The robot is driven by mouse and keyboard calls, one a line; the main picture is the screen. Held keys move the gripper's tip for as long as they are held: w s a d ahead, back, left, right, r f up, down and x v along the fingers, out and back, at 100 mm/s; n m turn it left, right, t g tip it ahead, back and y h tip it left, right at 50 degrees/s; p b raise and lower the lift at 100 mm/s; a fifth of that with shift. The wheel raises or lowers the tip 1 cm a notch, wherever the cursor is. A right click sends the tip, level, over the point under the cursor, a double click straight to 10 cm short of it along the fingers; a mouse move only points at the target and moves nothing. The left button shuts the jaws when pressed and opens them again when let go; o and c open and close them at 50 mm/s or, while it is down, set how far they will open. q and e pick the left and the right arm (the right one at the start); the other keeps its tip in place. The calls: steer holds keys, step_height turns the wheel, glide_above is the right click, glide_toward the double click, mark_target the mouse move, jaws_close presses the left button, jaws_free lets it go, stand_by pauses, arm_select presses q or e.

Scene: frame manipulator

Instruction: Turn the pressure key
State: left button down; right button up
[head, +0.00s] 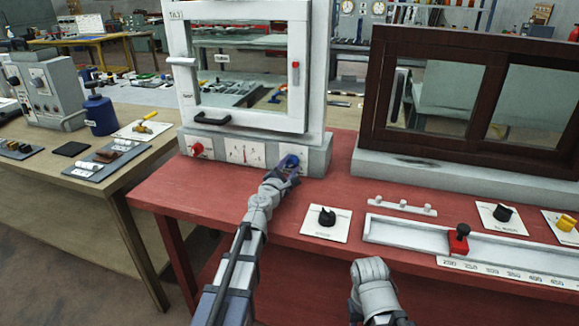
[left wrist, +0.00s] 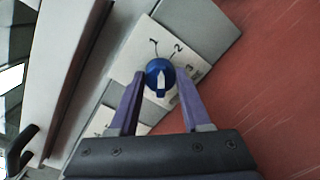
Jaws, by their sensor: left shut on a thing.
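A blue knob (head: 292,160) sits at the right end of the panel under the white-framed cabinet. In the left wrist view the blue knob (left wrist: 158,66) has a white pointer mark, on a pale plate (left wrist: 166,43) marked 1, 2 and 3. My left gripper (head: 287,168) is at the knob; in the left wrist view its two purple fingers (left wrist: 161,80) are shut on the knob, one on each side. Which of these words names the pressure key, I cannot read. My right arm shows at the lower middle, but its gripper is not seen.
The white cabinet (head: 180,60) carries a red knob (head: 196,149) and a dial (head: 245,152). On the red table (head: 190,190) are a black knob (head: 327,216) on a plate, a rail with a red slider (head: 459,238), and a dark window frame (head: 480,45).

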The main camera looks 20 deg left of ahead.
arm_select(q)
steer(key=m, duration=0.6)
steer(key=shift+d+m, duration=0.1)
steer(key=shift+m, duration=0.2)
stand_by(0.4)
steer(key=shift+c, duration=1.8)
jaws_free()
steer(key=s, duration=0.8)
steer(key=shift+a+r+p, duration=0.15)
steer(key=shift+a+p, duration=0.15)
steer(key=shift+p, duration=0.05)
steer(key=shift+w, duration=0.1)
